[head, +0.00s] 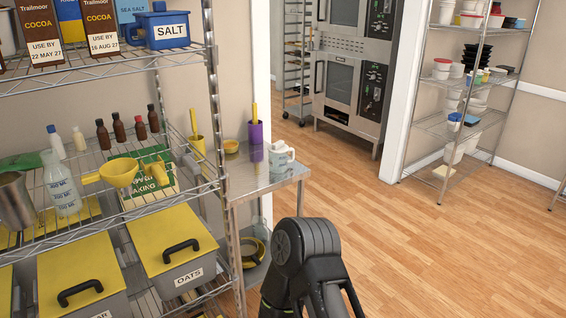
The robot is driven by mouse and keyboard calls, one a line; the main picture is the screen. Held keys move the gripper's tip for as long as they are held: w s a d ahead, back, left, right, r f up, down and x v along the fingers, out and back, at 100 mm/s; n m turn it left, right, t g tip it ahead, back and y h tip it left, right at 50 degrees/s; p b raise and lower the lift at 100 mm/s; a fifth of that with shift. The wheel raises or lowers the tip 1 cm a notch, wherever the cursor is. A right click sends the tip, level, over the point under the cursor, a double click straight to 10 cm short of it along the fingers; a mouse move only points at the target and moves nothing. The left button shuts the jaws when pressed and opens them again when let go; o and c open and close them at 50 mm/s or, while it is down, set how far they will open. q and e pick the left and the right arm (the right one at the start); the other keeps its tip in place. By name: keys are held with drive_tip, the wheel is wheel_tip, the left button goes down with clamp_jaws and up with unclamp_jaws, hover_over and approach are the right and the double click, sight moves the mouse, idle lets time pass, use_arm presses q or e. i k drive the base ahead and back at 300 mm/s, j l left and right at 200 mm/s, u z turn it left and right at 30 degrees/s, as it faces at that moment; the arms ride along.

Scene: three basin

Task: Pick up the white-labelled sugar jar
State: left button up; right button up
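I cannot make out a jar labelled sugar in the head view. A blue tub (163,29) with a white label reading SALT stands on the upper shelf at the top left. A white jug-like container (281,157) with unclear markings stands on the small steel table. A black link of one of my arms rises from the bottom middle. Neither of my grippers shows.
A wire rack (215,100) fills the left side, holding cocoa boxes (102,24), bottles, a yellow funnel (119,172) and yellow-lidded bins (172,237). The steel table (268,180) adjoins it. Ovens (352,75) and another rack (440,124) stand behind. The wooden floor (450,255) at right is clear.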

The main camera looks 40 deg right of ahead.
sight(278, 164)
drive_tip(key=i+l+z, duration=0.1)
drive_tip(key=l, duration=0.35)
drive_tip(key=i+l, duration=0.2)
drive_tip(key=l, duration=0.25)
drive_tip(key=i+l+z, duration=0.15)
drive_tip(key=l, duration=0.3)
drive_tip(key=i+l+z, duration=0.1)
drive_tip(key=l, duration=0.35)
drive_tip(key=i+l, duration=0.3)
drive_tip(key=i+l+z, duration=0.15)
drive_tip(key=l, duration=0.35)
drive_tip(key=i, duration=0.1)
